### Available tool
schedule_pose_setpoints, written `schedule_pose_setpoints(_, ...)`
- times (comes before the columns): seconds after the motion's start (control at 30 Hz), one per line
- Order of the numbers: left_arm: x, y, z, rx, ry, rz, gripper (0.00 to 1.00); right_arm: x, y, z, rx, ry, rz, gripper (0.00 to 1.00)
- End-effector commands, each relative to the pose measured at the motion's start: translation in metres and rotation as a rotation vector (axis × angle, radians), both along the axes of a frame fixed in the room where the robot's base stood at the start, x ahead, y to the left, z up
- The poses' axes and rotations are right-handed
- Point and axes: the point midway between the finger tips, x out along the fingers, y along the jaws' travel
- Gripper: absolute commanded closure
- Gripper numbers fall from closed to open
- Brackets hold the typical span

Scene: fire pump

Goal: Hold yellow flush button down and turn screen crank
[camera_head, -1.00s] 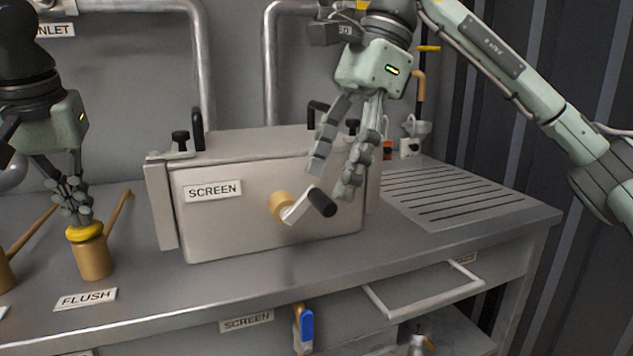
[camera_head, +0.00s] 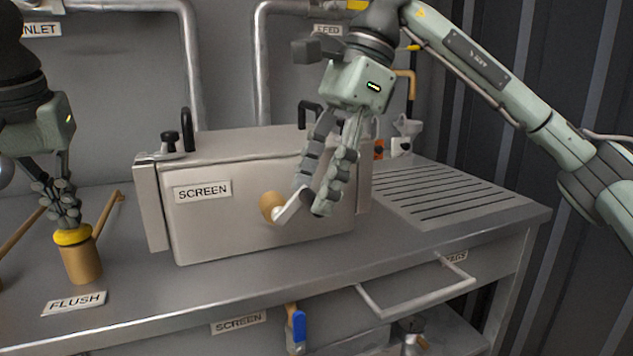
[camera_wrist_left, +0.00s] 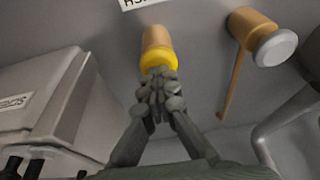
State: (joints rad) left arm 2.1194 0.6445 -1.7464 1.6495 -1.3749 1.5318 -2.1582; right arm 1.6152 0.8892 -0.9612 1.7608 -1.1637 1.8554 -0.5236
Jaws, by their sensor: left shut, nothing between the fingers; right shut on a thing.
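The yellow flush button (camera_head: 72,236) tops a brass-coloured post behind the FLUSH label. My left gripper (camera_head: 68,222) is shut and empty, its fingertips on top of the button. The left wrist view also shows the yellow button (camera_wrist_left: 157,60) under the closed fingertips (camera_wrist_left: 158,78). The screen crank (camera_head: 284,207) sticks out from the front of the grey SCREEN box (camera_head: 240,225), with a brass hub, a pale arm and a dark handle. My right gripper (camera_head: 312,205) is shut on the crank's handle, which its fingers mostly hide.
A pale rectangular frame (camera_head: 418,290) juts out at the front right. A slotted drain area (camera_head: 440,195) lies right of the box. A wooden lever stands beside the flush post.

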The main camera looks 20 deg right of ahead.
Motion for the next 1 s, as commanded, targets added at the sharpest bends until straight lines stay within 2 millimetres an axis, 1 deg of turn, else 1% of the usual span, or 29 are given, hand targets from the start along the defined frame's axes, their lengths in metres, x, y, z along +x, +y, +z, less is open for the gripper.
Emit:
schedule_pose_setpoints(0.03,0.0,0.0,-0.002,0.001,0.001,0.0,1.0,-0.005,0.001,-0.004,-0.002,0.015,0.014,0.75)
schedule_pose_setpoints(0.17,0.0,0.0,-0.002,0.001,0.001,0.001,1.0,-0.005,-0.001,-0.006,0.022,0.018,0.015,0.75)
schedule_pose_setpoints(0.37,0.0,0.0,-0.002,0.001,0.001,0.001,1.0,-0.006,-0.006,-0.013,0.116,0.022,0.016,0.75)
schedule_pose_setpoints(0.7,0.0,0.0,-0.002,0.001,0.002,0.0,1.0,-0.006,-0.019,-0.03,0.411,0.027,0.014,0.75)
schedule_pose_setpoints(1.0,0.0,0.0,-0.002,0.001,0.002,0.0,1.0,-0.007,-0.025,-0.046,0.698,0.025,0.017,0.75)
